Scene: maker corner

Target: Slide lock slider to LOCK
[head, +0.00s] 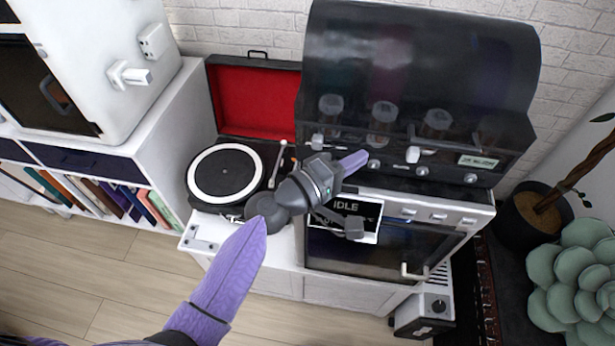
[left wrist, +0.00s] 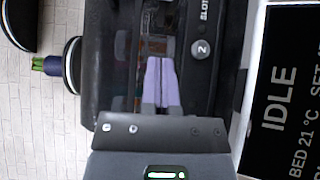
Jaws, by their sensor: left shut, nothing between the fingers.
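My left gripper (head: 356,160) is shut and empty, with its purple fingers in front of the control strip of the dark hooded machine (head: 420,60). In the left wrist view the two fingers (left wrist: 161,62) lie together over the machine's dark front, left of a round knob marked 2 (left wrist: 200,48). I cannot make out any slider marked LOCK. Part of the strip is hidden behind the gripper. My right gripper is not in view.
Below the strip, a screen (head: 362,208) reads IDLE, partly covered by my wrist. A turntable (head: 226,174) with a red-lined lid stands left of the machine. A white cabinet (head: 115,40) is at the far left, a potted plant (head: 535,215) at the right.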

